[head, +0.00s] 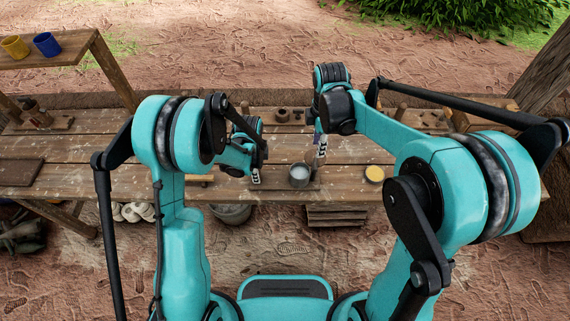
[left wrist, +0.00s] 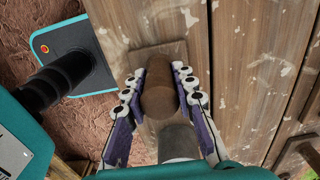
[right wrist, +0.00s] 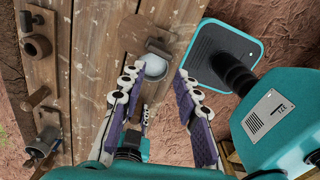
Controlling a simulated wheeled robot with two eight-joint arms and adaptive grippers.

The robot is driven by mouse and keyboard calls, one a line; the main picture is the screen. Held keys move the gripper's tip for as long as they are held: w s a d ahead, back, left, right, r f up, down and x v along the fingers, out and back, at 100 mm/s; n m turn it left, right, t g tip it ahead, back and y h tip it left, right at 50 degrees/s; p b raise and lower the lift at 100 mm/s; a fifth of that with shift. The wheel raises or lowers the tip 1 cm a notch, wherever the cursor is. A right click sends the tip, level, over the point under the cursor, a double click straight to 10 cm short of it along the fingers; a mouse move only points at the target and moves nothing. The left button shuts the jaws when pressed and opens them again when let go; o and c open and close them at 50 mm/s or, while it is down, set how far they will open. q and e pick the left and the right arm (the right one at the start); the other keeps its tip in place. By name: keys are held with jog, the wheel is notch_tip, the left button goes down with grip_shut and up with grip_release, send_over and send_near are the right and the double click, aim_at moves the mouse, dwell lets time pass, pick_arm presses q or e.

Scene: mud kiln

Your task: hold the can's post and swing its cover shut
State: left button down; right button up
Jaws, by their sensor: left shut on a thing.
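The grey metal can (head: 299,176) stands on a small board on the bench, and its round top shows pale from above. It also shows in the right wrist view (right wrist: 154,68) and partly in the left wrist view (left wrist: 179,142). My left gripper (head: 256,179) is shut on the brown round post (left wrist: 160,90) beside the can, a finger on either side. My right gripper (right wrist: 157,78) is open and empty above the can, its fingers apart; in the head view it hangs just behind the can (head: 319,148). I cannot clearly make out the cover.
A yellow-topped round pot (head: 374,174) stands right of the can. Wooden fittings (right wrist: 37,46) line the bench's back edge. A yellow cup (head: 15,47) and a blue cup (head: 47,43) stand on a shelf at left. The bench (head: 85,170) is mostly clear on the left.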

aim_at(315, 163)
notch_tip(315, 163, down, 10)
jog(key=m, duration=2.1)
jog(key=shift+r, duration=0.2)
grip_shut()
